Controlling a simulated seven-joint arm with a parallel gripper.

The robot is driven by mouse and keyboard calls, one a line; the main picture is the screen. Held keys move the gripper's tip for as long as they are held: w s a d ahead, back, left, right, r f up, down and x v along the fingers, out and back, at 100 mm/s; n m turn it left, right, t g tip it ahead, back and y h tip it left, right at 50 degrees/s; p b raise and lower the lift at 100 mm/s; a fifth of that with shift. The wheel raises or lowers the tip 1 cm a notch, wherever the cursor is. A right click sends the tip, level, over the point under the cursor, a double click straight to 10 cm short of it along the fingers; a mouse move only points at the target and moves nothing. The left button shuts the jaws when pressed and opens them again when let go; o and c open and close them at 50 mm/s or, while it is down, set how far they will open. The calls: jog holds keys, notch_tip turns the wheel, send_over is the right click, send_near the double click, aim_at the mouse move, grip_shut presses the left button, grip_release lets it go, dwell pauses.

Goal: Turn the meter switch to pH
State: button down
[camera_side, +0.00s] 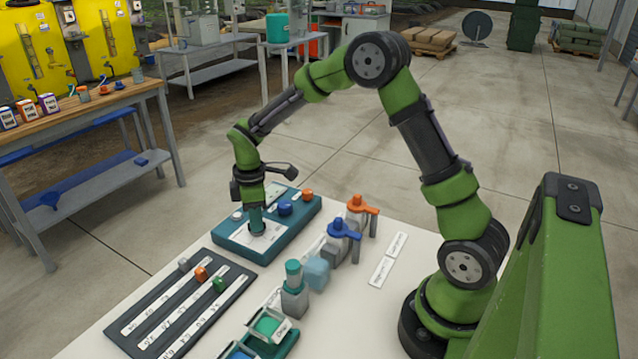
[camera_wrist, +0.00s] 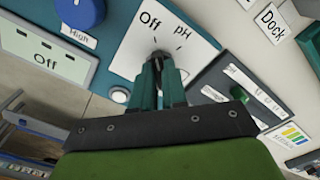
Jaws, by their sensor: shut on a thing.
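The meter is a teal box (camera_side: 225,243) on the pale table in the side view. Its white dial plate (camera_wrist: 128,66) carries the words "Off" and "pH" in the wrist view. My gripper (camera_side: 257,231) points down onto this plate. In the wrist view its fingers (camera_wrist: 160,62) are closed around the meter switch, which they mostly hide. A thin dark mark shows just beyond the fingertips, between the two words; I cannot tell exactly where the switch points. The meter's display (camera_wrist: 45,58) reads "Off".
On the box, a blue knob (camera_side: 285,208), an orange knob (camera_side: 308,194) and a white button (camera_side: 237,216) stand close to my gripper. A dark slider panel (camera_side: 150,318) lies in front. Blue and orange valve handles (camera_side: 343,229) rise to the right.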

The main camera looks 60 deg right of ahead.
jog(key=shift+m, duration=0.4)
jog(key=m, duration=1)
jog(key=shift+m, duration=0.4)
jog(key=shift+r, duration=0.1)
jog(key=c, duration=1.2)
grip_release()
jog(key=shift+o, duration=0.2)
notch_tip(320, 180, up, 17)
